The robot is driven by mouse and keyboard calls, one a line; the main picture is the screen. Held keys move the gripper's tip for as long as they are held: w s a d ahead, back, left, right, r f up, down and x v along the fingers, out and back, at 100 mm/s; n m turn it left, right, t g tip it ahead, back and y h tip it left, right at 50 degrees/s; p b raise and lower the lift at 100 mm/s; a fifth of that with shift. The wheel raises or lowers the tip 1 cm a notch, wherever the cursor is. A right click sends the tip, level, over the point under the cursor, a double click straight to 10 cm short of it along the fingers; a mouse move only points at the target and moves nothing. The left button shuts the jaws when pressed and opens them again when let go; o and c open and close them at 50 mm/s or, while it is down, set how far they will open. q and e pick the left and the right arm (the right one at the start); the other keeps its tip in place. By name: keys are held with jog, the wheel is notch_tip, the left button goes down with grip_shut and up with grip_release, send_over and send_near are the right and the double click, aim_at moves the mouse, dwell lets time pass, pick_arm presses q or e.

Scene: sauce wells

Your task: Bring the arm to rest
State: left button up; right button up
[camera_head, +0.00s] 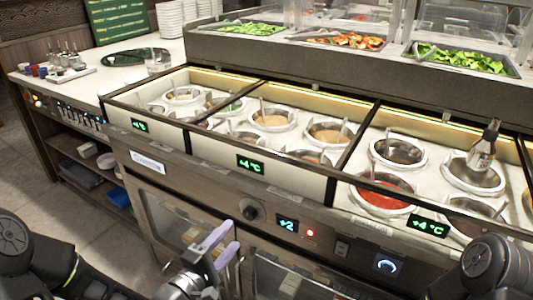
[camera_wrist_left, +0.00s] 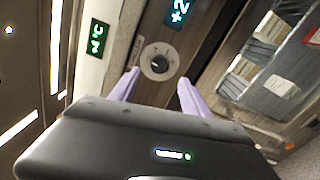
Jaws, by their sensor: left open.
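My left gripper (camera_head: 222,246) hangs low in front of the counter's wooden front panel, its pale purple fingers pointing up in the head view. In the left wrist view the gripper (camera_wrist_left: 157,90) has its two fingers spread apart with nothing between them. Beyond them lies a round control knob (camera_wrist_left: 158,62) on the panel; a knob (camera_head: 251,210) also shows in the head view, just right of the fingers. My right arm shows as a dark link at the lower right of the head view, and its gripper is out of frame.
The counter holds several sauce wells (camera_head: 273,119), one with red sauce (camera_head: 382,199). Green displays (camera_head: 250,164) line the front edge. A glass-fronted cabinet (camera_head: 180,219) is below. Floor (camera_head: 40,185) is clear at left.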

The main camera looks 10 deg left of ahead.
pick_arm(q)
jog(key=s+a+f+m+g+y, duration=0.1)
jog(key=s+f+m+g+y, duration=0.2)
jog(key=f, duration=0.5)
jog(key=s+f+m+g, duration=0.1)
jog(key=f+m+g, duration=0.25)
jog(key=f, duration=0.55)
jog(key=s+d+f+m+g, duration=0.45)
jog(key=s+f, duration=0.25)
jog(key=s, duration=0.3)
jog(key=s+d+f+m+g, duration=0.3)
jog(key=s+d+f+g, duration=0.3)
jog(key=s, duration=0.3)
notch_tip(320, 180, up, 18)
jog(key=d+t+p, duration=0.1)
jog(key=p, duration=1.7)
jog(key=shift+s+f+p, duration=0.2)
jog(key=shift+s+p, duration=0.15)
jog(key=shift+p, duration=0.05)
jog(key=shift+d, duration=0.1)
